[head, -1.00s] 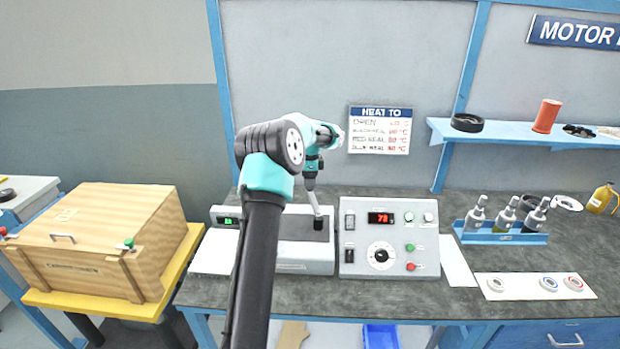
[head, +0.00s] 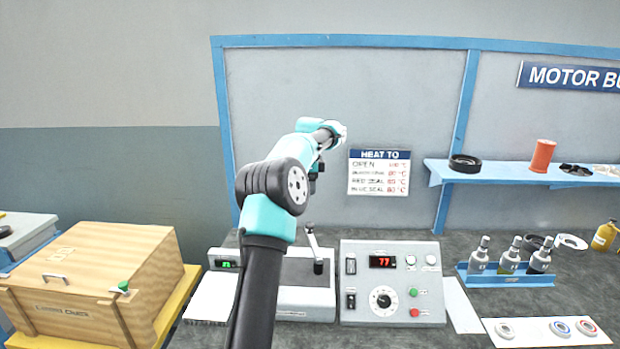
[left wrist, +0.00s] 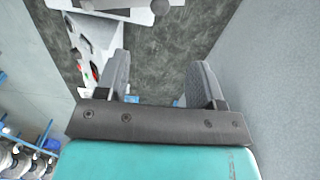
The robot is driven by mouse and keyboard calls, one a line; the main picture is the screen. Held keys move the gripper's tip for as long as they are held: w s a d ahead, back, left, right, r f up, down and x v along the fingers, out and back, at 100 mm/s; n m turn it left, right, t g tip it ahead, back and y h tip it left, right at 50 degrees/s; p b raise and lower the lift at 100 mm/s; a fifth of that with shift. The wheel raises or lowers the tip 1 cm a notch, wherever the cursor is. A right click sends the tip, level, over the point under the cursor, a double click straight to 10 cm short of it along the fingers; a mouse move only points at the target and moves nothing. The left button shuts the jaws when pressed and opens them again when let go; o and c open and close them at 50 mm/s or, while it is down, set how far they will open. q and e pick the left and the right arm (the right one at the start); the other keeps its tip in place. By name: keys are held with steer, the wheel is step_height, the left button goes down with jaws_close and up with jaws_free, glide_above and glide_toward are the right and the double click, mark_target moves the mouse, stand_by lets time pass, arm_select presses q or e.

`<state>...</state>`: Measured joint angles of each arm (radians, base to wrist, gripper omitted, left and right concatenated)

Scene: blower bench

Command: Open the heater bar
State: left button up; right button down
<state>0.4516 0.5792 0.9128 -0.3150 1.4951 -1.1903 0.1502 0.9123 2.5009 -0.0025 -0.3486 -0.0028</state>
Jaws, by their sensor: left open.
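The heater (head: 305,297) is a grey box with a green display, on the bench left of the control box. Its bar (head: 312,248), a pale metal arm with a black grip at its lower front end, stands raised and tilted above the box. My left arm crosses in front of the heater and hides part of it. My left gripper (head: 316,181) is above and behind the bar, apart from it, with its fingers mostly hidden in the head view. In the left wrist view the gripper (left wrist: 160,82) is open, with nothing between its fingers. My right gripper is out of view.
The control box (head: 390,283) reads 77 in red and stands close right of the heater. A wooden crate (head: 90,280) is at left. The wall is close behind.

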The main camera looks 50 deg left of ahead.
arm_select(q)
steer(key=shift+r, duration=1.35)
